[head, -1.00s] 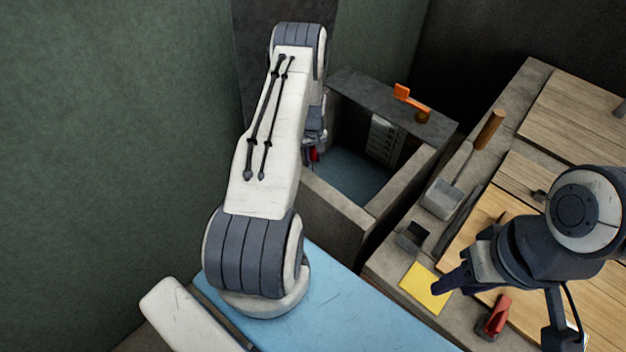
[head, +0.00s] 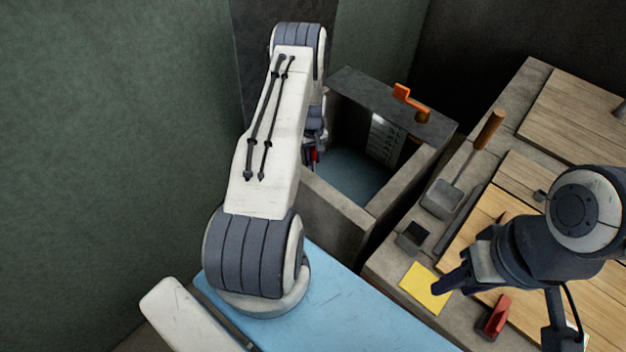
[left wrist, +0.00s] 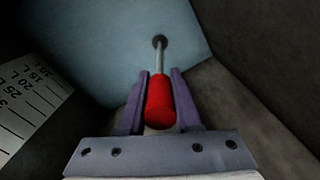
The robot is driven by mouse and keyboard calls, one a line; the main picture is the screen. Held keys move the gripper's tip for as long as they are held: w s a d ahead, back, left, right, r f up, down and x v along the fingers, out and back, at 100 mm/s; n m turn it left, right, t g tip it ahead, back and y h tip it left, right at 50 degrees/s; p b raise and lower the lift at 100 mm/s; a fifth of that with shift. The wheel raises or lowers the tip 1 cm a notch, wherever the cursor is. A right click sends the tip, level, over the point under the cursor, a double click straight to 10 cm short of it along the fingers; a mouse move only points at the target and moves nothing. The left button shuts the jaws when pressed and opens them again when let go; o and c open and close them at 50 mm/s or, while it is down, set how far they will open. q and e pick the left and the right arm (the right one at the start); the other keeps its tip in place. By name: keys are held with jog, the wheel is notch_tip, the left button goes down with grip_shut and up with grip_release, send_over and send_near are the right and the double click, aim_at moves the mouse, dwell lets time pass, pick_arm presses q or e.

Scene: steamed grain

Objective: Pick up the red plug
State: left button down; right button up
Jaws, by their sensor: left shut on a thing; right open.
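The red plug (left wrist: 160,103) has a red cylindrical grip and a thin grey rod, whose far end meets a small dark round spot (left wrist: 159,41) on the blue surface. My left gripper (left wrist: 159,82) is shut on the red grip, one finger on each side. In the head view, my left arm hides most of that gripper; only a bit of the red plug (head: 314,156) shows by the wall of the grey basin (head: 335,208). My right gripper (head: 452,283) is open and empty above the yellow sheet (head: 424,288).
A white litre scale (left wrist: 25,103) is on the basin wall. An orange handle (head: 410,102) stands on the basin's back ledge. On the right bench lie a wooden-handled tool (head: 488,130), a small dark box (head: 412,237) and a red object (head: 496,315). Blue surface lies before the basin.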

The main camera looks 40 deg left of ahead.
dwell(0.7)
pick_arm(q)
jog(key=shift+r, duration=0.6)
jog(key=r, duration=0.1)
jog(key=d+r, duration=0.1)
jog(key=r, duration=0.1)
jog(key=shift+w+r, duration=0.15)
jog(key=shift+r, duration=0.15)
jog(key=w+d+r, duration=0.2)
jog(key=d+r, duration=0.4)
jog(key=d, duration=0.4)
jog(key=shift+d, duration=0.25)
jog(key=shift+r, duration=0.15)
notch_tip(320, 180, up, 14)
jog(key=p, duration=1.2)
